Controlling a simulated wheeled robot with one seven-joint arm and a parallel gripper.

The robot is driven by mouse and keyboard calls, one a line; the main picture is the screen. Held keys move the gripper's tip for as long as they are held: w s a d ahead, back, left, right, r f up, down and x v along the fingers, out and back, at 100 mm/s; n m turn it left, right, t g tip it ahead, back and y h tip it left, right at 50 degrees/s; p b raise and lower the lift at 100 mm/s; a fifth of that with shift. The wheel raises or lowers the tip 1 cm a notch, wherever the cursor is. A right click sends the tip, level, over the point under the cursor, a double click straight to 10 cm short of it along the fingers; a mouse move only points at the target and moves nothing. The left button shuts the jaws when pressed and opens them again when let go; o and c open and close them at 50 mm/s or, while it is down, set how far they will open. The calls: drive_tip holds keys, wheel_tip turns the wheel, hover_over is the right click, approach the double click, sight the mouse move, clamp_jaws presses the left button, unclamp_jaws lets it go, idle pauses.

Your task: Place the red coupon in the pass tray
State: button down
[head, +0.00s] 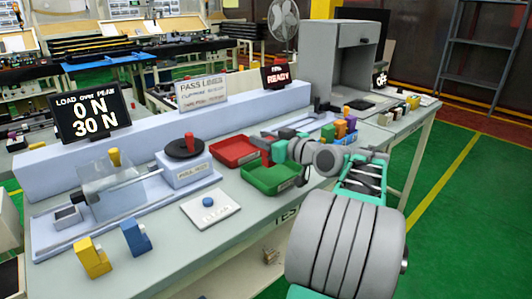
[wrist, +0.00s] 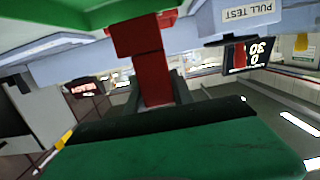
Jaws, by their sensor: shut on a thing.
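The red coupon (head: 266,158) is held by my gripper (head: 277,151) over the green tray (head: 262,186), its lower end at or just above the tray's inside; I cannot tell if it touches the floor. In the wrist view the coupon (wrist: 151,70) stands out between the grey fingers, with its wider block away from the palm. My gripper (wrist: 158,88) is shut on it. The green tray's edge (wrist: 60,44) crosses the upper left of the wrist view. The label on the green tray is too small to read.
A red tray (head: 229,150) sits just behind the green one. A black-topped pull-test unit (head: 185,165) and a white plate with a blue button (head: 212,214) stand to the left. Several coloured pieces (head: 342,128) stand to the right. Yellow (head: 93,259) and blue blocks (head: 136,240) are at the front left.

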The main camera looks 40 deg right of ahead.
drive_tip(key=shift+w+d+f+b, duration=0.15)
drive_tip(key=shift+d+f, duration=0.05)
drive_tip(key=shift+f, duration=0.65)
drive_tip(key=shift+w+d+f+b, duration=0.1)
drive_tip(key=shift+d+f, duration=0.15)
drive_tip(key=shift+f, duration=0.6)
drive_tip(key=shift+w+d+f+b, duration=0.15)
drive_tip(key=shift+d+f, duration=0.05)
drive_tip(key=shift+f, duration=0.65)
drive_tip(key=c, duration=1.1)
unclamp_jaws()
drive_tip(key=shift+r, duration=0.1)
drive_tip(key=shift+s+r+p, duration=0.1)
drive_tip(key=shift+r+p, duration=0.1)
drive_tip(key=shift+p, duration=0.1)
drive_tip(key=s+r, duration=0.1)
drive_tip(key=s, duration=1)
drive_tip(key=shift+s+d+r, duration=0.15)
drive_tip(key=shift+s+r, duration=0.1)
drive_tip(key=shift+s, duration=0.1)
